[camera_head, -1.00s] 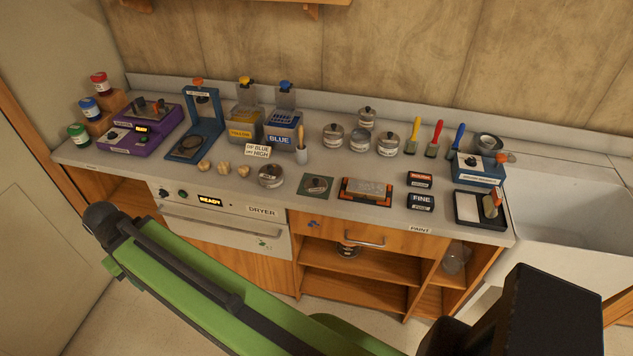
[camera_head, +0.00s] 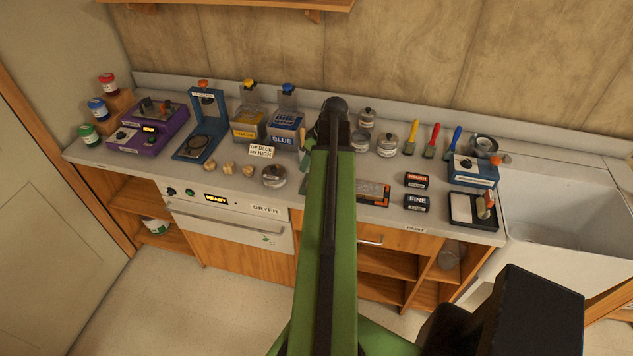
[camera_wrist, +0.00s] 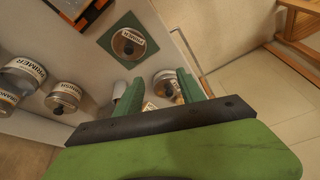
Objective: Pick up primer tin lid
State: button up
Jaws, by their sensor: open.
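A round metal lid (camera_wrist: 128,42) with a dark knob lies on a green square mat (camera_wrist: 143,60) in the wrist view. Its label is too small to read surely. A tin labelled PRIMER (camera_wrist: 22,75) stands at the left edge of that view, with another knobbed round tin (camera_wrist: 62,95) beside it. My gripper (camera_wrist: 160,78) is open, its green fingers apart and empty, below and right of the mat in the picture. A labelled round tin (camera_wrist: 167,84) shows beyond the fingers.
Knobbed tins (camera_head: 387,145) stand behind, right of my arm. The sanding blocks (camera_head: 416,202), paint tray (camera_head: 472,212) and sink (camera_head: 560,215) lie right. Ink tubs (camera_head: 284,128) stand left of my arm.

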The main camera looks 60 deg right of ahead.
jog(key=s+d+r, duration=0.1)
jog(key=s+d, duration=0.5)
jog(key=s, duration=0.1)
jog(key=shift+t+h, duration=0.3)
jog(key=b+x, duration=0.5)
jog(key=x, duration=0.1)
jog(key=b+x, duration=0.6)
jog(key=shift+w+a, duration=0.1)
jog(key=shift+a, duration=0.1)
jog(key=shift+w+f, duration=0.1)
jog(key=shift+f, duration=0.05)
jog(key=b+x, duration=0.5)
jog(key=shift+w, duration=0.2)
grip_shut()
